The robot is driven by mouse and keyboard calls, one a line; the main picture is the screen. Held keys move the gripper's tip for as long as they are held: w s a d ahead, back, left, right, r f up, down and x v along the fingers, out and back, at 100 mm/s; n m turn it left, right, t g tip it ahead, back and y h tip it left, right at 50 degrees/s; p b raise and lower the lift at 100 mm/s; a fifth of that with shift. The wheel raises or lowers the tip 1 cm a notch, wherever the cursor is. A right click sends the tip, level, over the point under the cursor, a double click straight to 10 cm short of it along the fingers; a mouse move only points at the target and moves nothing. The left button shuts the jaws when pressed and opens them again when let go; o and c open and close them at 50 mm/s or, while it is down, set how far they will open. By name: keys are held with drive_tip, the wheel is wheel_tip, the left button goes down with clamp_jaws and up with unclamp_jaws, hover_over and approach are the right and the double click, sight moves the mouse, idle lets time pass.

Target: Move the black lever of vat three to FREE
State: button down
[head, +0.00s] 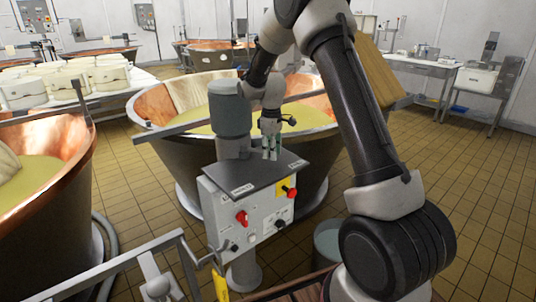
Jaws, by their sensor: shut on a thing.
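A grey control box (255,215) stands on a post in front of the middle copper vat (185,165). Its dark top plate (245,178) carries small white labels near its left front and right edges, too small to read. My gripper (270,154) points down at the back of this plate, right of the grey motor cylinder. Its fingers are close together, shut on the black lever, which is mostly hidden between and behind them. I cannot tell the lever's exact angle.
The box front has a red knob (242,218), a red switch on yellow (289,190) and black knobs. A metal rail (115,264) lies at the front left. Another copper vat (45,200) is at the left. Tiled floor (465,210) at the right is clear.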

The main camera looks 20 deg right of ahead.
drive_tip(key=shift+w+d+n, duration=0.5)
drive_tip(key=shift+w+n, duration=0.1)
drive_tip(key=shift+n, duration=0.1)
drive_tip(key=shift+r, duration=0.1)
drive_tip(key=c, duration=1.1)
unclamp_jaws()
drive_tip(key=shift+c, duration=0.2)
wheel_tip(320, 180, up, 12)
drive_tip(key=shift+s, duration=0.1)
